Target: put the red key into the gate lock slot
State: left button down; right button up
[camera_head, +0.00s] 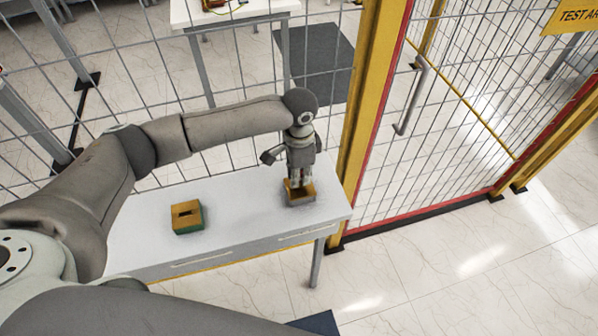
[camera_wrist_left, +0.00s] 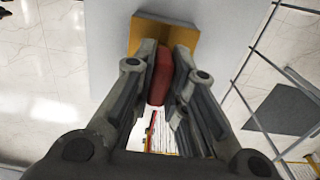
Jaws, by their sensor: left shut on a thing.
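The red key (camera_wrist_left: 161,78) is between the fingers of my left gripper (camera_head: 297,183), seen up close in the left wrist view. The gripper is shut on it and points down. Its fingertips are at the orange-topped box with grey sides (camera_head: 299,198), at the right end of the table. This box also shows behind the key in the left wrist view (camera_wrist_left: 190,38). The fingers hide its slot and the key's lower end, so I cannot tell whether the key is in a slot. A second orange-topped box (camera_head: 187,217), with green sides, shows an empty dark slot. My right gripper is out of view.
The white table (camera_head: 245,211) stands against the wire mesh fence. A yellow post (camera_head: 366,100) and the mesh gate (camera_head: 450,130) with its grey handle (camera_head: 412,95) are just right of the table. The tabletop between the two boxes is clear.

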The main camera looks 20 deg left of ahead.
pick_arm(q)
jog(key=shift+f, duration=0.5)
jog(key=c, duration=1.4)
grip_release()
jog(key=shift+o, duration=0.2)
